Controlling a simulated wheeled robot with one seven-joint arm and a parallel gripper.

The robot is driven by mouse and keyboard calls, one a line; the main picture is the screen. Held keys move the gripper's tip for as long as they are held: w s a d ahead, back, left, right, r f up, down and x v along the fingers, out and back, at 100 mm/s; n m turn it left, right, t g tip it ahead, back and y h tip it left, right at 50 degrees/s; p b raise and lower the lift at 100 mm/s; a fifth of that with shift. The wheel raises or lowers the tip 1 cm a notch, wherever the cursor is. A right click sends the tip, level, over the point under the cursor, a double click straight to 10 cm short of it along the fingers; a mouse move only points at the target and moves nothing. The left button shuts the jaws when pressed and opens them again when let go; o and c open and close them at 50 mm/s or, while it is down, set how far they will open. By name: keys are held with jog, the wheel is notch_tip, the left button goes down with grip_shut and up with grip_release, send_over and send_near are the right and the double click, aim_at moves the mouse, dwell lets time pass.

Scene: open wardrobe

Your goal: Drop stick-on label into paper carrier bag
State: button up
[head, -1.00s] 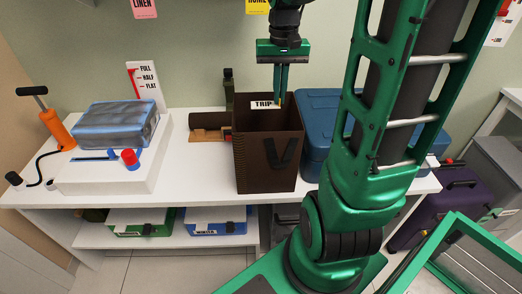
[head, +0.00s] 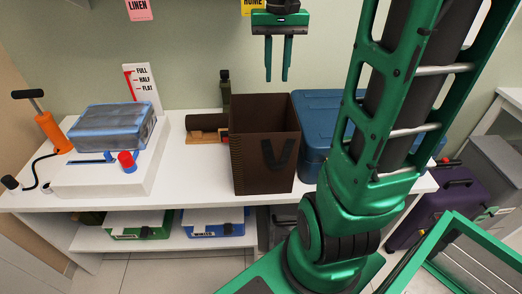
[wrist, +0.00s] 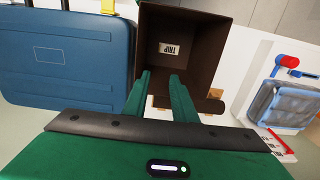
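The brown paper carrier bag (head: 263,150) stands upright on the white shelf with its top open. The stick-on label (wrist: 169,48), white with the word TRIP, lies inside the bag in the wrist view. In the head view the bag's wall hides it. My gripper (head: 277,80) is above the bag, fingers apart and empty. In the wrist view its fingers (wrist: 160,82) point toward the bag's opening.
A blue suitcase (head: 318,112) stands right of the bag. A white unit with a blue-grey packed bundle (head: 113,128) is to the left, beside an orange pump (head: 52,130).

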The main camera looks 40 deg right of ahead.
notch_tip(320, 180, up, 4)
jog(key=shift+f, duration=0.25)
dwell(0.4)
jog(key=s+a+f, duration=0.2)
jog(key=s+f, duration=0.5)
jog(key=s, duration=0.2)
jog(key=s+a+f, duration=0.2)
jog(key=s+f, duration=0.5)
jog(key=s, duration=0.3)
jog(key=shift+s+a+f, duration=0.15)
jog(key=shift+s, duration=0.15)
jog(key=shift+w+f, duration=0.25)
jog(key=shift+w, duration=0.4)
